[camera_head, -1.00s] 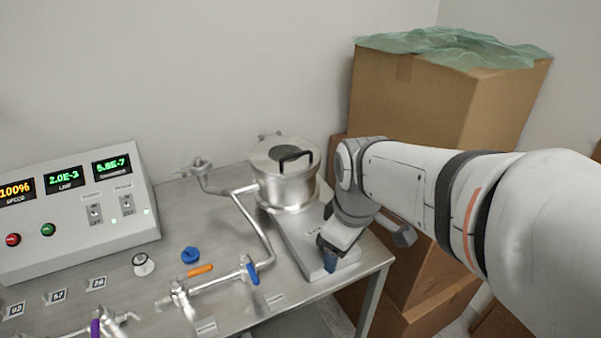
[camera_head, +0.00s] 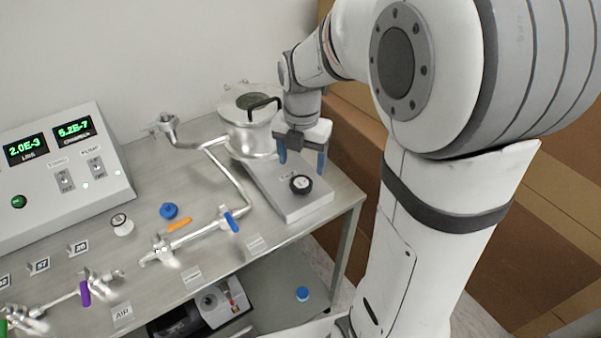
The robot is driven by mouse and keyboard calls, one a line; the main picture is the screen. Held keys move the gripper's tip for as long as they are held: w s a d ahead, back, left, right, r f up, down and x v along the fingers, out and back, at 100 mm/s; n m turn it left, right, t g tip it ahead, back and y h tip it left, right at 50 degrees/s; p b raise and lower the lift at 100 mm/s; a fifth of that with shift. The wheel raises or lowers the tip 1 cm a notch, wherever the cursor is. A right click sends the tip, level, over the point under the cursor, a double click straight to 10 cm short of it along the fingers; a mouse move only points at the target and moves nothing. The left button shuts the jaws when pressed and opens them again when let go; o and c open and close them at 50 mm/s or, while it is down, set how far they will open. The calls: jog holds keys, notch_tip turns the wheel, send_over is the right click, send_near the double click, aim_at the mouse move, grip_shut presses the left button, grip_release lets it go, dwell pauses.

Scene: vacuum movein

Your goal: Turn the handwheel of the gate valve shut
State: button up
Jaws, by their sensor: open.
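The gate valve is a flat grey metal body (camera_head: 265,185) that runs from under the round steel chamber (camera_head: 247,137) toward the front right of the bench. Its small black handwheel (camera_head: 301,184) lies on top near the front end, with a pale centre. My gripper (camera_head: 301,160) points down with its two blue-tipped fingers spread apart and empty. In the picture the fingers sit just above and behind the handwheel, apart from it. The exact height of the fingertips over the valve body is hard to tell.
A black bent handle (camera_head: 264,104) stands on the chamber lid, close to my wrist. Piping with a blue lever (camera_head: 231,221) and an orange lever (camera_head: 179,225) runs left of the valve. A blue cap (camera_head: 168,210) lies on the bench. Cardboard boxes (camera_head: 365,140) stand to the right.

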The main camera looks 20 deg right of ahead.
aim_at(301, 182)
notch_tip(301, 182, down, 6)
jog(key=shift+f, duration=0.15)
dwell(0.3)
jog(key=c, duration=1)
